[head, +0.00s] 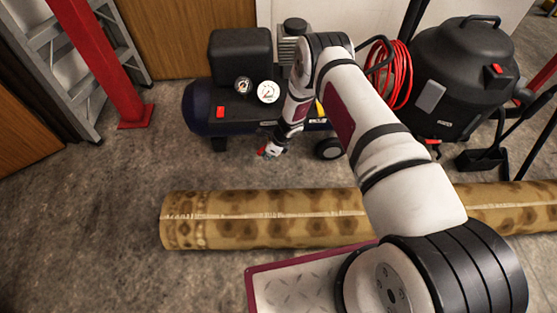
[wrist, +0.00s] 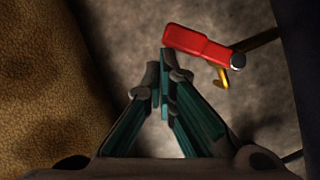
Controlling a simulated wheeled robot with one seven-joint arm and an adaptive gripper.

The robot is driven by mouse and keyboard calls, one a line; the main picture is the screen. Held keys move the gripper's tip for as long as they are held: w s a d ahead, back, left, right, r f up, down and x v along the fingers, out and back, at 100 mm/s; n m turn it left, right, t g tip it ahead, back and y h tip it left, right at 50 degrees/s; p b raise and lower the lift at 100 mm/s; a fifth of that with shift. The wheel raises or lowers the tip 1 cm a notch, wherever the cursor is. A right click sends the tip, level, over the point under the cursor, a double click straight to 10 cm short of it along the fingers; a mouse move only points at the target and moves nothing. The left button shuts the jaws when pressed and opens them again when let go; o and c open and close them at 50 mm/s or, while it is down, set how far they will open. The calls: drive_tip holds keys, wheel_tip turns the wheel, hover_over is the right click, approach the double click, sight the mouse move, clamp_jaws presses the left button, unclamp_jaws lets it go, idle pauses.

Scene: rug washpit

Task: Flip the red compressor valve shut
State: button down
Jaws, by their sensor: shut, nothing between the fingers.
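The red compressor valve handle (wrist: 198,44) is a short flat lever in the wrist view. It lies roughly sideways, on a round metal pivot at its right end, with brass fittings around the pivot. My gripper (wrist: 165,74) is shut and empty. Its fingertips are just below the handle's free left end; I cannot tell whether they touch it. In the head view, my gripper (head: 273,149) is low in front of the dark blue compressor tank (head: 199,108), and a small spot of red shows at its tip. The rest of the valve is hidden there.
A rolled tan rug (head: 262,218) lies across the floor in front of the compressor and shows at left in the wrist view (wrist: 45,85). A black vacuum (head: 460,75) and coiled red hose (head: 393,75) stand to the right. Bare floor (head: 95,215) lies left.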

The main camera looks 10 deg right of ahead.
sight(258, 154)
drive_tip(key=shift+w+a+m+b, duration=0.4)
drive_tip(key=shift+w+a+b, duration=0.15)
drive_tip(key=shift+a, duration=0.25)
drive_tip(key=shift+w+a+m+b, duration=0.45)
drive_tip(key=shift+a+b, duration=0.2)
drive_tip(key=shift+a, duration=0.1)
drive_tip(key=shift+w+a, duration=0.1)
